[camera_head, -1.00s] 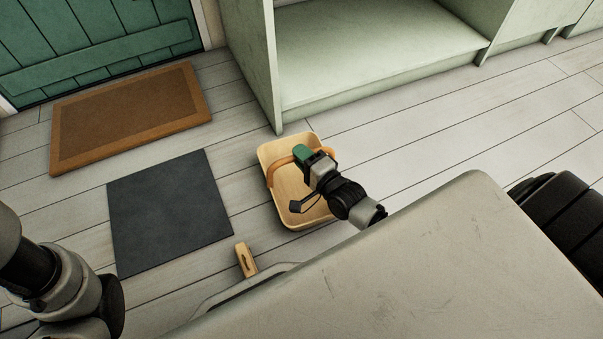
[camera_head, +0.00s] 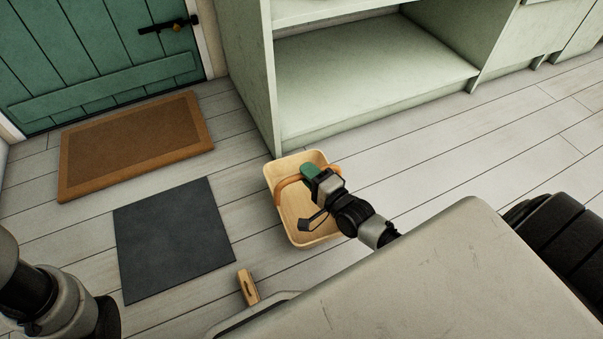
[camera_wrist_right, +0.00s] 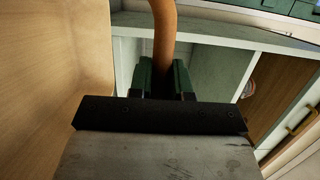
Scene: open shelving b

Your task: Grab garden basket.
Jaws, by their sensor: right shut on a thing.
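The garden basket (camera_head: 297,215) is a pale wooden tray-shaped basket with an orange-brown arched handle (camera_head: 288,183). In the head view it is in front of the left end of the shelving. My right gripper (camera_head: 310,172) is over it, with its green fingers shut on the handle. In the right wrist view the handle (camera_wrist_right: 164,35) runs up from between the green fingers (camera_wrist_right: 161,80), and the basket's wooden wall (camera_wrist_right: 50,60) fills the left side. I cannot tell whether the basket touches the floor. My left gripper is out of view.
Pale green open shelving (camera_head: 370,75) stands just beyond the basket. A dark square mat (camera_head: 175,240) and a brown doormat (camera_head: 135,143) lie to the left, near a green door (camera_head: 90,50). A small wooden piece (camera_head: 248,287) shows near my base. Floor to the right is clear.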

